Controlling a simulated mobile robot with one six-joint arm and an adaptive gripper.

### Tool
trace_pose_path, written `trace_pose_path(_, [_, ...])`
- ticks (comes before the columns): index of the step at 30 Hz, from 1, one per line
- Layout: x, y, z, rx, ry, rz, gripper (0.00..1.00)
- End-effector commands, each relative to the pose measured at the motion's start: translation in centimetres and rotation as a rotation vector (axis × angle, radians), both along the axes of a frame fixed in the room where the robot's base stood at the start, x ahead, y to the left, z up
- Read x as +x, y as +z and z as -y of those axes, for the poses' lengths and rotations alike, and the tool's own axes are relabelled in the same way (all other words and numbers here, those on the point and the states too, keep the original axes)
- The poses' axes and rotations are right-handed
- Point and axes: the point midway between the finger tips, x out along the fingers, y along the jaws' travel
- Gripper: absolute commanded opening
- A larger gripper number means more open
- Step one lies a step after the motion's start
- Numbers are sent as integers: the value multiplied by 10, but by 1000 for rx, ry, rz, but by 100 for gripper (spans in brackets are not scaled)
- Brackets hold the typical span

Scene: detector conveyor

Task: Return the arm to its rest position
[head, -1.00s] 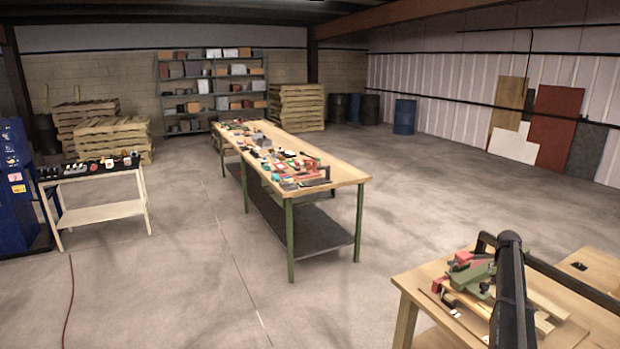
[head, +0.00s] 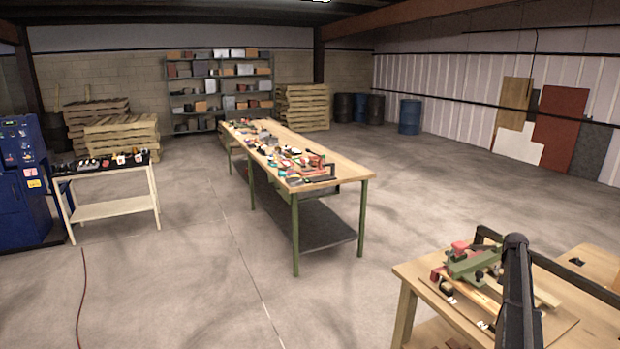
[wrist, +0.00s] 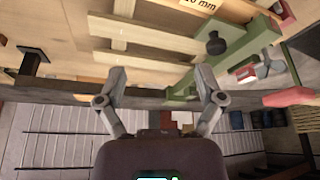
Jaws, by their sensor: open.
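My gripper (wrist: 160,85) shows in the wrist view with its two grey fingers spread apart and nothing between them. A wooden bench edge and a long dark bar lie beyond the fingertips. The gripper itself does not show in the head view. There, a dark link of my arm (head: 516,290) stands upright at the lower right, in front of the wooden bench (head: 408,275).
Green and red tools (head: 470,262) lie on the near bench; a green tool (wrist: 228,50) also shows close to the right finger. A long green-legged table (head: 345,170) with many small parts stands mid-room. Open floor (head: 180,280) lies left of the near bench.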

Motion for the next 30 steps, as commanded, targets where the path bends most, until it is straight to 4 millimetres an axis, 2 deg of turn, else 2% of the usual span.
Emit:
trace_pose_path(11, [-10, -10, -55, 14, 53, -23, 87])
trace_pose_path(17, [-21, -19, -101, 27, 98, -45, 87])
trace_pose_path(20, [-30, -24, -131, 36, 129, -59, 87])
trace_pose_path(23, [-43, -32, -170, 45, 171, -78, 87])
trace_pose_path(30, [-96, -55, -288, 77, 307, -143, 87])
